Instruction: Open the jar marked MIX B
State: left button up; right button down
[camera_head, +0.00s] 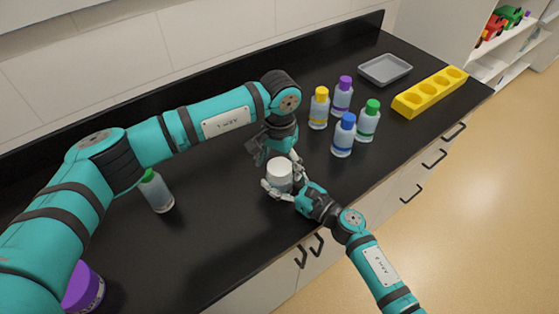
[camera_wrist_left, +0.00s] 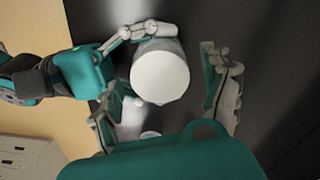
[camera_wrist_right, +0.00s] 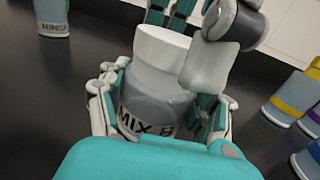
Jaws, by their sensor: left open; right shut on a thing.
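The jar marked MIX B (camera_wrist_right: 148,117) is grey with a white lid (camera_wrist_right: 163,47), which appears seated on it. The jar is upright, over the black counter near its front edge; I cannot tell if its base touches the counter. In the head view the white lid (camera_head: 279,171) faces up. My right gripper (camera_wrist_right: 162,108) is shut around the jar's body, below the lid. My left gripper (camera_wrist_left: 168,88) is open above the jar, its fingers on either side of the lid with a visible gap on the right. The jar's lower part is hidden by my grippers.
Yellow-capped (camera_head: 319,108), purple-capped (camera_head: 342,96), blue-capped (camera_head: 343,136) and green-capped (camera_head: 367,121) bottles stand right of the jar. A grey tray (camera_head: 385,69) and yellow rack (camera_head: 430,92) lie beyond. Another green-capped bottle (camera_head: 157,192) and a purple-lidded jar (camera_head: 82,289) are left.

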pick_arm(q)
jog(key=c, duration=1.3)
jog(key=n, duration=0.6)
jog(key=shift+n, duration=0.4)
jog(key=n, duration=0.6)
jog(key=shift+n, duration=0.4)
jog(key=n, duration=0.4)
jog(key=shift+r+n, duration=0.1)
jog(key=shift+n, duration=0.2)
jog(key=n, duration=0.4)
jog(key=shift+n, duration=0.3)
jog(key=n, duration=1.3)
jog(key=shift+n, duration=0.4)
jog(key=n, duration=1.7)
jog(key=shift+r, duration=0.1)
jog(key=shift+w, duration=0.1)
jog(key=shift+r, duration=0.2)
